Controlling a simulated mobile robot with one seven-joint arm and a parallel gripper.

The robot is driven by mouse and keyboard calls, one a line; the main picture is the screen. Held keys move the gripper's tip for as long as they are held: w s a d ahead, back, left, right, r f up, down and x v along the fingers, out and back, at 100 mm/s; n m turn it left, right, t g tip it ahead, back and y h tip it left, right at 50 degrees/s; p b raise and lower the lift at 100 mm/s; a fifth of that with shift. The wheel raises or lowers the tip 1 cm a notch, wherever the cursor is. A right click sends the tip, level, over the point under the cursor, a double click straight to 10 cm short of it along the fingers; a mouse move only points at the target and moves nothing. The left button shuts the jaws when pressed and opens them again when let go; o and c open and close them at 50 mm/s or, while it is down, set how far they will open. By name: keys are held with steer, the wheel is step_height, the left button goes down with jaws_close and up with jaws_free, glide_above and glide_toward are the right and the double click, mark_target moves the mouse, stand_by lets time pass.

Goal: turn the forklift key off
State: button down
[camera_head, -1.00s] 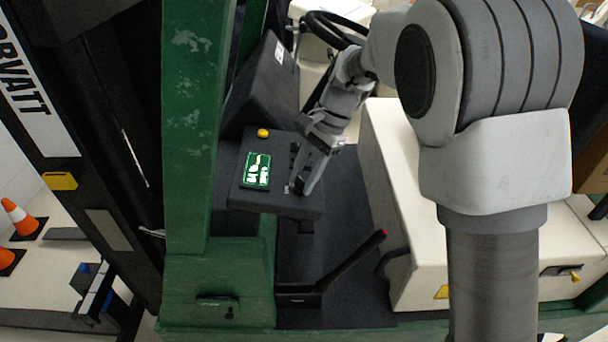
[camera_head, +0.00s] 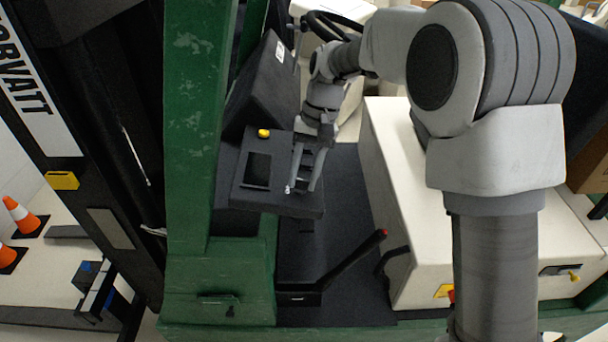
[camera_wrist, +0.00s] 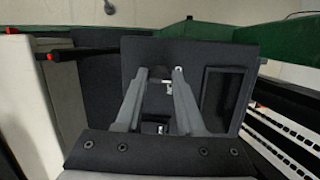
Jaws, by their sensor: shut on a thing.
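The forklift's dark control console (camera_head: 255,198) is in the middle of the head view. The small silver key (camera_head: 288,190) is at the console's front part, right of the display. My gripper (camera_head: 301,187) reaches down to the console from above and is shut on the key. In the wrist view the fingers (camera_wrist: 160,82) extend over the console, with the bright key (camera_wrist: 178,72) by the right fingertip; the exact contact is hard to see. The display (camera_head: 257,170) is dark; it also shows dark in the wrist view (camera_wrist: 221,100).
A yellow button (camera_head: 264,133) sits on the console. A green mast post (camera_head: 190,130) stands to the left. A red-tipped lever (camera_head: 350,262) rises below right. A white seat base (camera_head: 420,240) is on the right, and a steering wheel (camera_head: 325,24) is behind.

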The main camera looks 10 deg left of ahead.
steer(key=shift+r+n, duration=0.1)
steer(key=shift+n, duration=0.3)
steer(key=c, duration=0.5)
jaws_free()
steer(key=v, duration=1.7)
steer(key=shift+w+r, duration=0.15)
